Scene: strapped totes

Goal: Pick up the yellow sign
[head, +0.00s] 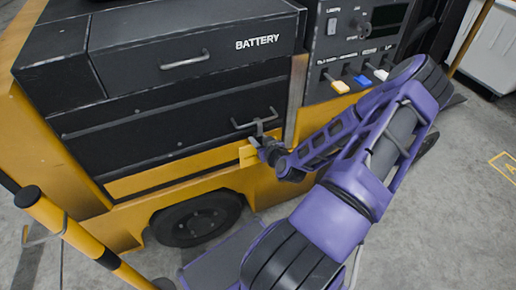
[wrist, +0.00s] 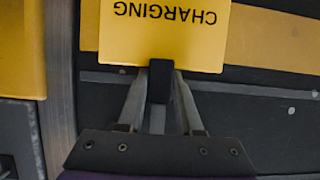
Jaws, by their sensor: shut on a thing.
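The yellow sign (wrist: 165,38) shows large in the wrist view, with the black word CHARGING upside down. My gripper (wrist: 161,72) is shut on the sign at its near edge, where a dark block sits between the fingers. In the head view, the sign (head: 247,156) is a small yellow patch by the cart's front, just left of my gripper (head: 264,145). A grey hook-like piece (head: 262,123) stands above it at a drawer handle. I cannot tell whether the sign still touches that handle.
The yellow and black cart has a BATTERY drawer (head: 185,50), a lower handle (head: 252,122) and a lever panel (head: 350,55) at right. A striped post (head: 75,235) stands at lower left. The floor (head: 440,210) at right is clear.

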